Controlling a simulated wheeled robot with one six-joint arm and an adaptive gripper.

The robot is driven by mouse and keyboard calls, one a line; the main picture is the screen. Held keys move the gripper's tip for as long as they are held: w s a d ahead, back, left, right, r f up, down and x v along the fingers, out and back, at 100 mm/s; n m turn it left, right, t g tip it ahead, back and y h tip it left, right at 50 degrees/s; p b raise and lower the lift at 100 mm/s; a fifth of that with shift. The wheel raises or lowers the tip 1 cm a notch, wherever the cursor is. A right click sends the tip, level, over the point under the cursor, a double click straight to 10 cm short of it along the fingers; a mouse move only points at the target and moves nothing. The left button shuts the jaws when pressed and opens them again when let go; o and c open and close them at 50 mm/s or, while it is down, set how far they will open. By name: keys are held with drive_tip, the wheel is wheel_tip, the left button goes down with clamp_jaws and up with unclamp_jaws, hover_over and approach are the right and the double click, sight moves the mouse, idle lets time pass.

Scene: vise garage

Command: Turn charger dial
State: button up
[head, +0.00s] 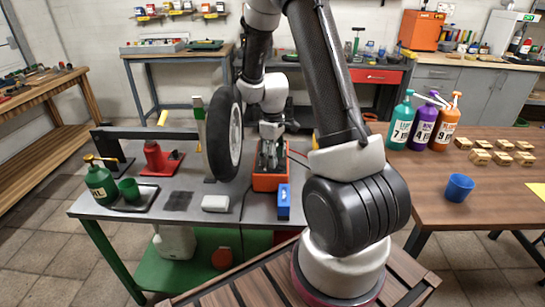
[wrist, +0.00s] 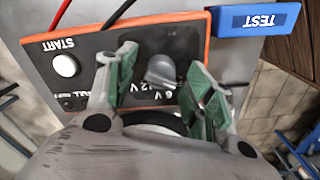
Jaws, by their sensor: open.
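The charger (head: 270,182) is an orange box with a dark panel, standing on the grey workbench. In the wrist view its panel (wrist: 100,50) fills the upper half, turned nearly upside down. The grey dial (wrist: 162,71) sits on the panel beside the "6 V" and "12 V" marks. My gripper (head: 270,153) is above the charger. In the wrist view its green-padded fingers (wrist: 160,84) are apart, one on each side of the dial, with gaps visible. Whether the fingertips touch the panel is unclear. A white START button (wrist: 65,65) is left of the fingers.
A blue TEST box (wrist: 254,19) is beside the charger; it also shows in the head view (head: 284,202). Red and black cables (wrist: 85,29) run from the charger. A wheel (head: 224,132) stands upright left of the charger. A white block (head: 215,203) lies on the bench.

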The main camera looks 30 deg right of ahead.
drive_tip(key=shift+f, duration=0.3)
drive_tip(key=c, duration=1)
